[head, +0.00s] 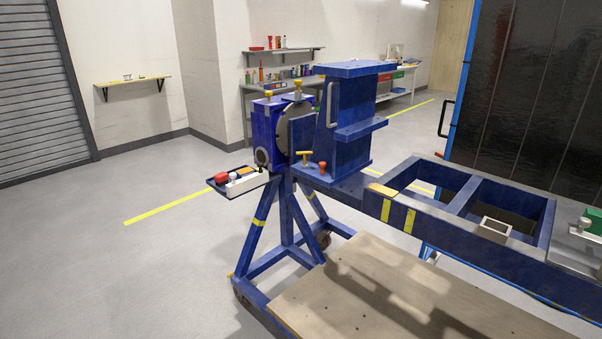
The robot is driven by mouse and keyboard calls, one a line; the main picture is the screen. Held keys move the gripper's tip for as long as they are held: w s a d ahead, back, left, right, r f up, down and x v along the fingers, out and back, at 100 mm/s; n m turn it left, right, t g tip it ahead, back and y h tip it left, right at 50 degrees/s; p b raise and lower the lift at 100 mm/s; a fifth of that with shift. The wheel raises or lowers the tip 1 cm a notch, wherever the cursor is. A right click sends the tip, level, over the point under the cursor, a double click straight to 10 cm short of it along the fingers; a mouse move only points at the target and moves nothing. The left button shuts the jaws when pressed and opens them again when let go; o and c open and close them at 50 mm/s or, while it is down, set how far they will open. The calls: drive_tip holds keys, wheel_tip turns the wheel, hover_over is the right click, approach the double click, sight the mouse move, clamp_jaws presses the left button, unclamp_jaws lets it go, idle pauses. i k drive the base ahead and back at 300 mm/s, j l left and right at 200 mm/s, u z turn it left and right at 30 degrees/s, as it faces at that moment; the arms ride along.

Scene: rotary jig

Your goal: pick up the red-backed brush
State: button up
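I cannot pick out the red-backed brush for certain. A small red item (221,178) lies at the left end of a dark side tray (214,190) on the blue jig stand; it is too small to tell whether it is a brush. Another low red item (257,48) sits on the back wall shelf, also too small to tell. My gripper is not in view.
The blue rotary jig (345,115) stands mid-view, with a long blue frame (470,238) running right. A wooden board (390,290) lies low in front. A workbench (240,85) stands at the back. The floor (120,270) at left is clear.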

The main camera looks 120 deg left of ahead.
sight(221, 179)
drive_tip(key=u, duration=4.3)
drive_tip(key=i+j, duration=0.3)
drive_tip(key=i, duration=0.3)
drive_tip(key=i+j, duration=0.25)
drive_tip(key=i, duration=0.35)
drive_tip(key=i+j+z, duration=0.1)
drive_tip(key=i+j, duration=0.2)
drive_tip(key=i, duration=0.25)
drive_tip(key=i+j, duration=0.3)
drive_tip(key=i, duration=0.3)
drive_tip(key=i+j, duration=0.35)
drive_tip(key=i, duration=0.25)
drive_tip(key=i+j+z, duration=0.1)
drive_tip(key=i+j, duration=0.2)
drive_tip(key=i, duration=0.25)
